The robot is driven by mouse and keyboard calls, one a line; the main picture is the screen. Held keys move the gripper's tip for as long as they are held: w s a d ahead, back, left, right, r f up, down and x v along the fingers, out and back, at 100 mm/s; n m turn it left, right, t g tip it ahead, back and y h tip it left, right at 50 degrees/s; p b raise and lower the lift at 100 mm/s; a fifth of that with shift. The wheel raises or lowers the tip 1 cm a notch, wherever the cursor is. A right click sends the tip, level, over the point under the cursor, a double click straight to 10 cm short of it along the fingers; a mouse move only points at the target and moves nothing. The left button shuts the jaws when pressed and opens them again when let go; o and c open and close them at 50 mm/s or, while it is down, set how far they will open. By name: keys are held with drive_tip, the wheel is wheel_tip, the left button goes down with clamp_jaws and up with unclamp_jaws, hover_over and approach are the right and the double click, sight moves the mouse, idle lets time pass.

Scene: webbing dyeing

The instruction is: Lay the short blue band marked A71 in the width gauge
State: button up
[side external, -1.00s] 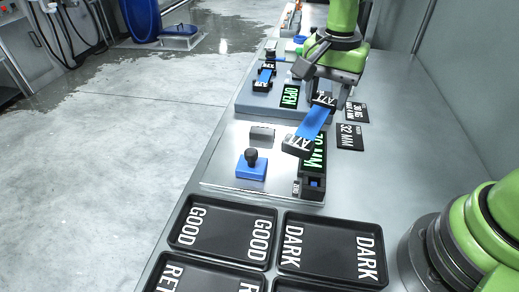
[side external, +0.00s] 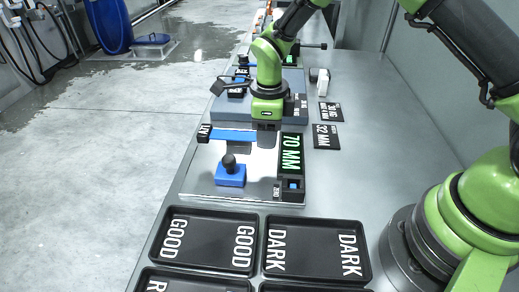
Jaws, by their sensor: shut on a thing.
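The short blue band (side external: 236,136) lies straight across the picture, over the back of the width gauge's pale plate (side external: 200,185). Its black left end block (side external: 204,133) carries the mark A71 and sticks out past the plate's left edge. My gripper (side external: 267,128) points down at the band's right end and is shut on it, hiding that end. I cannot tell whether the band touches the plate. The gauge's display (side external: 291,153) reads 70 MM, and a blue block with a black knob (side external: 230,172) stands on the plate in front of the band.
Black trays marked GOOD (side external: 207,240) and DARK (side external: 315,247) lie in front. A 32 MM plate (side external: 326,136) lies at the right. Behind stands a grey fixture (side external: 228,104) with another blue band (side external: 238,80). The bench right of the gauge is mostly clear.

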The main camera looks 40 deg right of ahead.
sight(267, 159)
drive_tip(key=shift+f, duration=2.6)
drive_tip(key=shift+f, duration=0.1)
drive_tip(key=o, duration=0.9)
drive_tip(key=shift+o, duration=0.2)
wheel_tip(267, 159, up, 12)
drive_tip(key=shift+r, duration=0.2)
